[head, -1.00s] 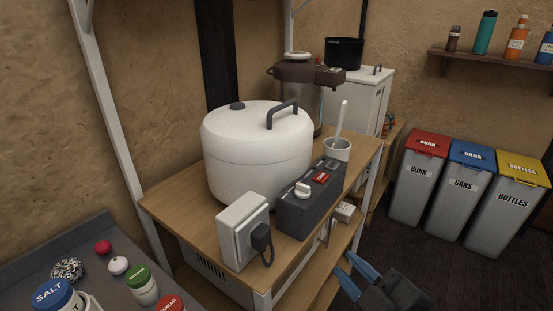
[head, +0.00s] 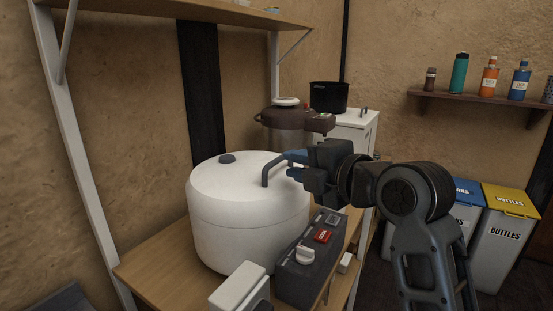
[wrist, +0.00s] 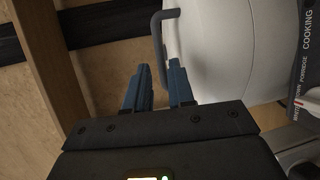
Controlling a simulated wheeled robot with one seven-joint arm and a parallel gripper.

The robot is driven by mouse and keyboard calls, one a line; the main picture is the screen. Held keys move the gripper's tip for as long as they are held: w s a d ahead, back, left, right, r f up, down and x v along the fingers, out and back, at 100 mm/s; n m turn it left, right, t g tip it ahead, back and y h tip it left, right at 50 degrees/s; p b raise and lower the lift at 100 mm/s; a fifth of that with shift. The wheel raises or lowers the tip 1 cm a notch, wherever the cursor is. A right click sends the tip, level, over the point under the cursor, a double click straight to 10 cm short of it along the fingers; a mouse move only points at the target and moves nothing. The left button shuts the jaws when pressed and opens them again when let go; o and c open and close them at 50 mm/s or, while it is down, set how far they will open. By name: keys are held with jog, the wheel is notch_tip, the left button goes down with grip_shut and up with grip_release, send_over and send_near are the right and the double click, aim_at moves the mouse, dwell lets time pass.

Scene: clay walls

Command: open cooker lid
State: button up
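The white cooker (head: 245,235) stands on the wooden table with its lid (head: 215,180) down. The lid's grey handle (head: 266,172) rises from its right side; a dark knob (head: 227,158) sits at the back. My gripper (head: 292,165) is at the handle's right side, its blue fingers pointing left. I cannot tell whether a finger touches the handle. The cooker body (wrist: 225,50) fills the upper right.
A dark control box with a red switch (head: 323,235) and white knob stands in front of the cooker. A white socket box (head: 238,289) is at its left. A brown-topped dispenser (head: 290,122) and black pot (head: 328,97) are behind. A shelf (head: 190,12) hangs above.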

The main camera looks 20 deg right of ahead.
aim_at(280, 161)
jog(key=x, duration=0.6)
jog(key=shift+f+p, duration=0.1)
jog(key=shift+p, duration=0.2)
grip_shut()
